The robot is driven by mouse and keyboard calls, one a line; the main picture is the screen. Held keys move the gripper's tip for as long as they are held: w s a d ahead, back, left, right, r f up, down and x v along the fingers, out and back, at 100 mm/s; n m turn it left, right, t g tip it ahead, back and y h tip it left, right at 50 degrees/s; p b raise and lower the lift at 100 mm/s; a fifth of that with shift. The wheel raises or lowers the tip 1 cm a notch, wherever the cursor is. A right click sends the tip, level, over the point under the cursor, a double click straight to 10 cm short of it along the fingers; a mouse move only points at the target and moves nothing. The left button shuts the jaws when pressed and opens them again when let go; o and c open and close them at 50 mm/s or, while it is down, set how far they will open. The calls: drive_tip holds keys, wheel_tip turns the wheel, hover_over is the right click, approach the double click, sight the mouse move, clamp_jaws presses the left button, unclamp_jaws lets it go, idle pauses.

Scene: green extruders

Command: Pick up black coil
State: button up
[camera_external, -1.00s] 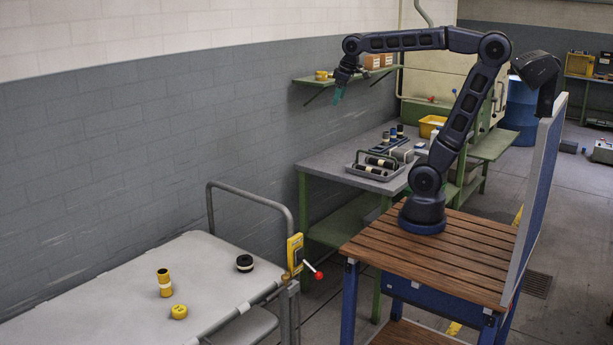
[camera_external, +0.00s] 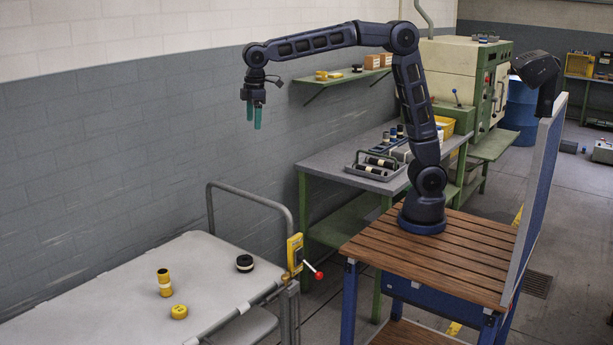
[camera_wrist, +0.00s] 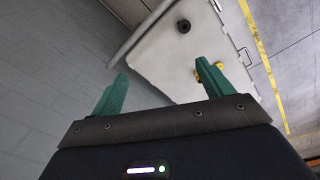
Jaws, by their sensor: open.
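The black coil (camera_external: 245,263), a short dark ring with a pale band, lies on the light grey cart top near its right end. In the wrist view the black coil (camera_wrist: 184,26) shows small and far below, between and beyond the fingertips. My gripper (camera_external: 253,117) is open and empty, pointing down with green fingers, high above the cart and the coil. In the wrist view my gripper (camera_wrist: 160,78) has its fingers spread apart, the right one near a yellow item.
A wall shelf (camera_external: 345,82) and a workbench (camera_external: 318,166) stand behind. Air below my gripper is clear.

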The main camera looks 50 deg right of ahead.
drive_tip(key=n, duration=0.2)
hover_over(243, 259)
wheel_tip(243, 259, down, 5)
drive_tip(key=shift+g, duration=0.4)
drive_tip(key=shift+f, duration=22.15)
drive_tip(key=c, duration=1.1)
drive_tip(key=shift+r, duration=0.1)
